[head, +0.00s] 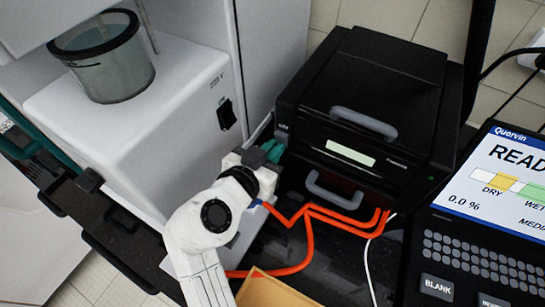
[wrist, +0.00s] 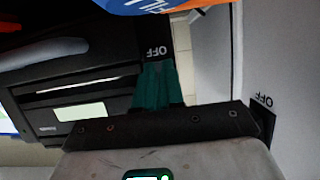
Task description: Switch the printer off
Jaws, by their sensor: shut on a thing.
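The black printer (head: 372,90) stands right of the grey shaker in the head view, with a pale lit display (head: 350,152) and two grey handles on its front. It also shows upside down in the wrist view (wrist: 90,80). My gripper (head: 272,150) has teal fingers at the printer's left front edge. In the wrist view the fingers (wrist: 158,70) are close together, with an OFF label (wrist: 157,51) on the black panel just beyond their tips. They are shut on what looks like the printer's switch, which they hide. A tiny green light (head: 431,179) shows at the printer's right front.
The grey shaker (head: 185,100) with its own switch (head: 227,114) stands close on the left. Orange cable (head: 308,235) runs in front of the printer. The analyser with a bright screen (head: 510,170) stands at the right. A cardboard box (head: 275,288) lies at front.

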